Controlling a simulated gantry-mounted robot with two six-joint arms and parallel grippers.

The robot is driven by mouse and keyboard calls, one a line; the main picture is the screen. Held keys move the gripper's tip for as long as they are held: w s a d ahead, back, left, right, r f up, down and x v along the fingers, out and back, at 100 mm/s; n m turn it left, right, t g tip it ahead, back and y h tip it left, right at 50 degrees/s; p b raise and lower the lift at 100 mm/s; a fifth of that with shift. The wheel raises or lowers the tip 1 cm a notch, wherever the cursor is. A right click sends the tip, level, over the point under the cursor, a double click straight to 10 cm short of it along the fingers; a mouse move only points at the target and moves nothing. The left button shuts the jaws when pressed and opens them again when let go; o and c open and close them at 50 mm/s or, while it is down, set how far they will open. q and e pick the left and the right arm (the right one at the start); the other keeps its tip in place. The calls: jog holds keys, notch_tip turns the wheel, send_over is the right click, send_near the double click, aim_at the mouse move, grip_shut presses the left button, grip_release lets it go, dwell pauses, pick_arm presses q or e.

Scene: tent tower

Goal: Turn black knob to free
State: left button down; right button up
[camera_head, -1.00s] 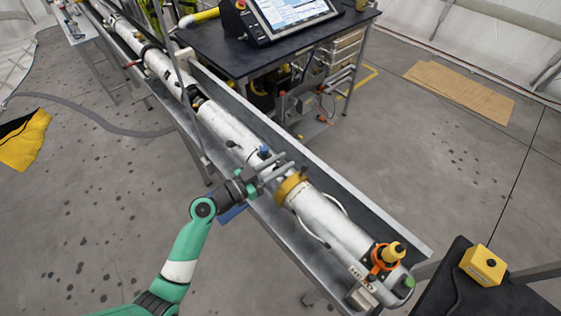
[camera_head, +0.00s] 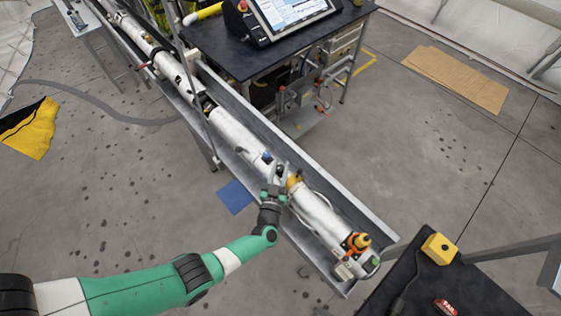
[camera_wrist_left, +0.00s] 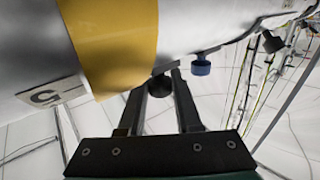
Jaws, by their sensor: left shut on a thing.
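The long white tube (camera_head: 232,134) lies in a metal trough. In the left wrist view the black knob (camera_wrist_left: 160,86) is on the tube's side by the yellow band (camera_wrist_left: 110,45). My left gripper (camera_wrist_left: 158,95) has its two fingers on either side of this knob, shut on it. In the head view my left gripper (camera_head: 276,178) is at the tube, beside the yellow band (camera_head: 294,182), and it hides the knob. A blue knob (camera_wrist_left: 201,66) and another dark knob (camera_wrist_left: 272,42) sit farther along the tube. My right gripper is not in view.
The trough's edge (camera_head: 340,200) runs alongside the tube. An orange-and-yellow fitting (camera_head: 359,242) is at the tube's near end. A dark table with a screen (camera_head: 290,12) stands behind. A yellow box (camera_head: 439,248) sits on a black table at right.

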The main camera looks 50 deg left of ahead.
pick_arm(q)
jog(key=n+g+y+b, duration=0.2)
jog(key=g+y, duration=0.1)
jog(key=shift+w+d+n, duration=0.1)
jog(key=shift+n, duration=0.3)
jog(key=shift+r+n+g+y+b, duration=0.2)
jog(key=shift+n+g+y+b, duration=0.4)
jog(key=shift+g+y+b, duration=0.15)
jog(key=shift+r, duration=0.1)
jog(key=c, duration=0.9)
grip_release()
jog(key=o, duration=0.3)
